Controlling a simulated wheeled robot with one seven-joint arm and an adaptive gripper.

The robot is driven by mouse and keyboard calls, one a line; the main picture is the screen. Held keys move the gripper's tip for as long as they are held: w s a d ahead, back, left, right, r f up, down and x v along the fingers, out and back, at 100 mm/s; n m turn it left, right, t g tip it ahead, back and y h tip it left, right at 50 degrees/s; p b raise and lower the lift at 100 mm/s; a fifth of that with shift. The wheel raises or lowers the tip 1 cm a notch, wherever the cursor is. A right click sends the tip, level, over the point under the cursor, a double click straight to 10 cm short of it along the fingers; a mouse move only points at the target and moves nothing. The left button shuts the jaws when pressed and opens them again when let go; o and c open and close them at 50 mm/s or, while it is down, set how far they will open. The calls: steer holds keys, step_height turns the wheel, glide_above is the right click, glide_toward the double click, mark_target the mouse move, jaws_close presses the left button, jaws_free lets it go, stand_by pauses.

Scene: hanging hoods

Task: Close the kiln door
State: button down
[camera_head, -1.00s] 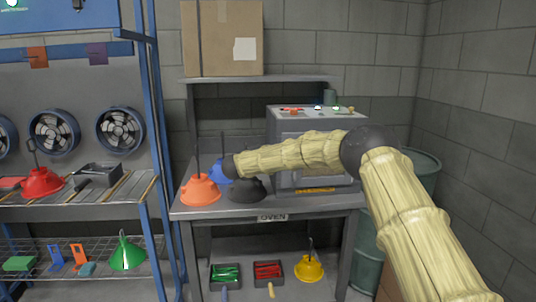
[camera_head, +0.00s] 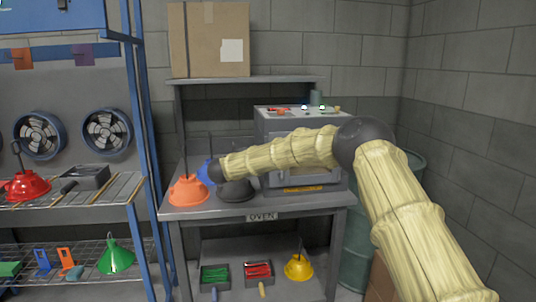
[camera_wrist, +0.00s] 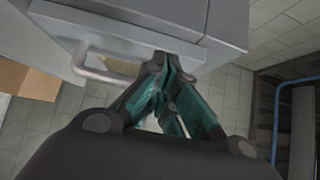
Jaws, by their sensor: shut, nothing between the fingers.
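The kiln is a grey box (camera_head: 325,178) on the workbench marked OVEN. My arm crosses its front in the head view and hides much of its door. In the wrist view, the kiln's grey front (camera_wrist: 150,18) fills the top, with a pale bar handle (camera_wrist: 88,66) along its lower edge. My gripper (camera_wrist: 166,66) is shut and empty, its teal fingers together. Its tips lie at or very near the grey front's edge, right of the handle; I cannot tell whether they touch. How far the door stands open is unclear. In the head view the fingers are not discernible.
An orange hood (camera_head: 188,190), a black hood (camera_head: 238,190) and a partly hidden blue hood (camera_head: 204,172) crowd the bench's left side. A blue-framed rack (camera_head: 150,150) stands left. A green drum (camera_head: 358,245) stands right of the bench.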

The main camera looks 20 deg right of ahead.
steer(key=w+a+b, duration=0.1)
steer(key=w+a, duration=0.3)
steer(key=a, duration=0.4)
steer(key=s+a+f+n+t+y+p, duration=0.1)
steer(key=a+f+n+t+y, duration=0.45)
steer(key=f, duration=0.75)
steer(key=s+a+f+n+g+y+p, duration=0.15)
steer(key=s+f+n+y, duration=0.25)
steer(key=s+f+n, duration=0.75)
steer(key=s+a+f+n+g+y+p, duration=0.1)
steer(key=s+a+f+n+g+y, duration=0.25)
steer(key=s+f, duration=1.4)
steer(key=s+d+f+n+g+y+p, duration=0.1)
steer(key=s+d+f+n+g, duration=0.1)
steer(key=s+f, duration=0.35)
steer(key=s+d+f+n+g, duration=0.1)
steer(key=s+d+f, duration=0.15)
steer(key=s, duration=0.65)
steer(key=s+d+f+n+g+y+p, duration=0.1)
steer(key=s+d+f+n+g, duration=0.1)
steer(key=s+f, duration=0.45)
steer(key=s+d+r+n+g, duration=0.1)
steer(key=s+d+r+g, duration=0.1)
steer(key=s, duration=1.1)
steer(key=s+d+r+n+g+p, duration=0.1)
steer(key=s+d+g, duration=0.3)
steer(key=s, duration=1)
steer(key=shift+s+d+r+n, duration=0.2)
steer(key=shift+r+n, duration=0.25)
steer(key=shift+r, duration=0.25)
